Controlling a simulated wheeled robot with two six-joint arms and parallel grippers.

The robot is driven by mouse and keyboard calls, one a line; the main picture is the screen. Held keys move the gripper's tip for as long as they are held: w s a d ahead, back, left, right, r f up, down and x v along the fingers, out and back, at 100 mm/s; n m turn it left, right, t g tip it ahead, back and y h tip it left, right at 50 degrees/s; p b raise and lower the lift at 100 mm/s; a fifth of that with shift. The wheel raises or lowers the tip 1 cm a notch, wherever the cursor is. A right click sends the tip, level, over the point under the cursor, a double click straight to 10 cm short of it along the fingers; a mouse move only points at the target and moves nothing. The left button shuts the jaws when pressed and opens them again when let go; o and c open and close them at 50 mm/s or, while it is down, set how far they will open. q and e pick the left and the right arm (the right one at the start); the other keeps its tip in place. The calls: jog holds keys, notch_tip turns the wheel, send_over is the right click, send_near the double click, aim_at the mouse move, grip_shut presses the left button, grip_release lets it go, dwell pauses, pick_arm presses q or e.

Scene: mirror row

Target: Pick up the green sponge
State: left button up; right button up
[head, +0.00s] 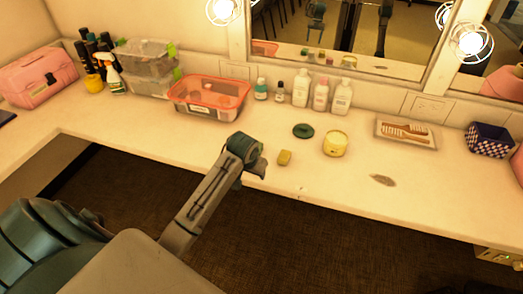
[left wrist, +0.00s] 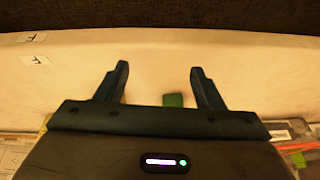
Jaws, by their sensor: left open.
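My right gripper is not in view.
Several bottles (head: 321,94) line the wall. A red-rimmed box (head: 209,95) is behind my left arm. A comb tray (head: 406,131) is to the right. The counter's front right is mostly clear.

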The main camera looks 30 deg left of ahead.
pick_arm(q)
jog(key=w+a+r+n, duration=0.2)
jog(key=w+a+r, duration=0.3)
jog(key=w+r, duration=0.3)
jog(key=x, duration=0.3)
jog(key=w+p+x, duration=0.1)
jog(key=x, duration=0.2)
jog(key=shift+w+d, duration=0.15)
jog(key=shift+w, duration=0.1)
jog(key=p+x, duration=0.1)
jog(key=x, duration=0.3)
jog(key=shift+s, duration=0.1)
jog(key=shift+f, duration=0.6)
jog(key=c, duration=0.9)
jog(key=shift+c, duration=0.8)
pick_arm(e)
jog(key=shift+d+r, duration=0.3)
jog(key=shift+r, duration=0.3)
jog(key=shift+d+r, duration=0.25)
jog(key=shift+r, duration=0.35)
pick_arm(q)
jog(key=shift+r, duration=0.1)
